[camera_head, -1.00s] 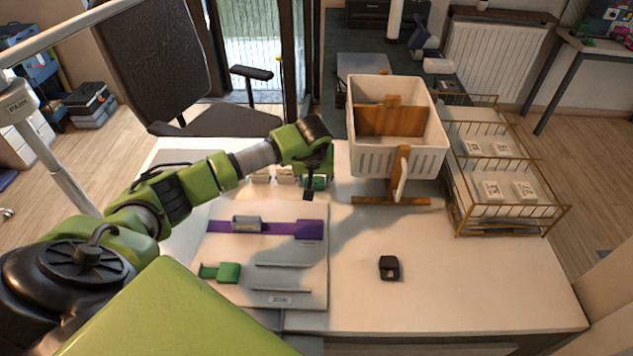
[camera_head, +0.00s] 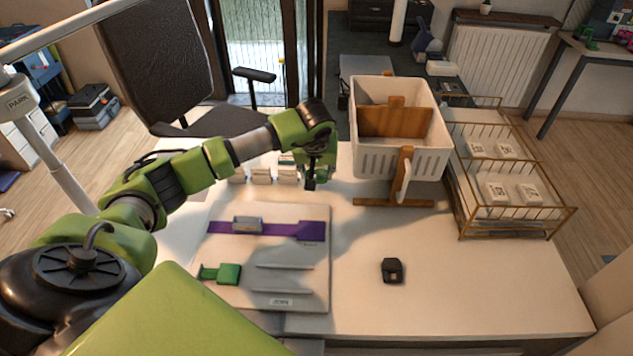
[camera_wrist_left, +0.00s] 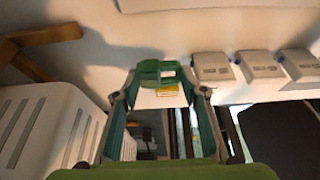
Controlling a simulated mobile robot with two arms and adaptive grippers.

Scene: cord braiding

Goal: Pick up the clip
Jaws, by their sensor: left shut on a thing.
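My left gripper (camera_head: 312,180) is over the back of the white table, left of the white basket. In the left wrist view its fingers (camera_wrist_left: 160,78) are shut on a green clip (camera_wrist_left: 153,67), which sits between the fingertips. In the head view the clip is mostly hidden by the gripper. Several white clips stand beside it; they show in the left wrist view, one nearest the gripper (camera_wrist_left: 213,67), and in the head view (camera_head: 262,175). My right gripper is not in view.
A white basket (camera_head: 372,157) on a wooden stand is close right of the gripper. A board (camera_head: 222,212) with a purple strap (camera_head: 282,229) and a green piece (camera_head: 228,273) lies in front. A small black object (camera_head: 391,270) and a wire rack (camera_head: 516,237) are to the right. The front right table is clear.

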